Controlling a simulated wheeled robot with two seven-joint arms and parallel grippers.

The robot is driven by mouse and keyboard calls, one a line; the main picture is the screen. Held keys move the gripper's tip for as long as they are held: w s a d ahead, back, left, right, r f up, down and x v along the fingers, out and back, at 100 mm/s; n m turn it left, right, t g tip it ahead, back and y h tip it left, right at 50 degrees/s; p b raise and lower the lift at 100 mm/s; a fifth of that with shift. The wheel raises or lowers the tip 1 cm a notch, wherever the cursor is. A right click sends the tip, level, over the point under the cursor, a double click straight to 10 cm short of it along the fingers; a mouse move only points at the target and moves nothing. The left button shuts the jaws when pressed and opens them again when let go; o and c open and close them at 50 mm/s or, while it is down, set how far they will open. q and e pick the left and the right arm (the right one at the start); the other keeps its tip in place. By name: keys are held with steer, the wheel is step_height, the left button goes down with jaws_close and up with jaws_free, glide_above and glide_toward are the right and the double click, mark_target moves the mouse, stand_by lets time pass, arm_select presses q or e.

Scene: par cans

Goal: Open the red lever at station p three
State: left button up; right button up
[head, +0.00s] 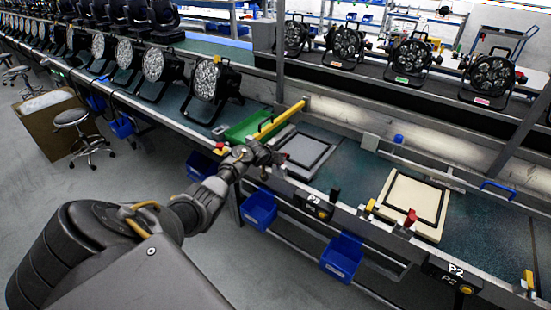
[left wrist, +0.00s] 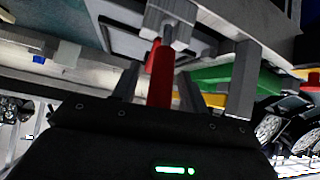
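A red lever (left wrist: 160,78) on a grey bracket (left wrist: 172,22) shows in the left wrist view, its lower end hidden behind my gripper's body. My left gripper (left wrist: 158,88) is open, with one finger on each side of the lever and a narrow gap on both sides. In the head view my left gripper (head: 264,155) is at the bench's front edge, just left of the P3 label (head: 313,200), and it hides the lever there. I cannot tell whether a finger touches the lever. My right gripper is not in view.
A grey panel (head: 300,148) lies on the bench behind my gripper, with a green block (head: 245,127) and a yellow bar (head: 278,120) beside it. Another red lever (head: 410,217) stands near the P2 label (head: 455,270). Blue bins (head: 258,208) hang below the front edge.

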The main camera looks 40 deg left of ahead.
arm_select(q)
steer(key=shift+s, duration=0.15)
steer(key=p+v, duration=0.1)
steer(key=v, duration=0.9)
steer(key=shift+s+r, duration=0.15)
steer(key=shift+r, duration=0.15)
stand_by(0.4)
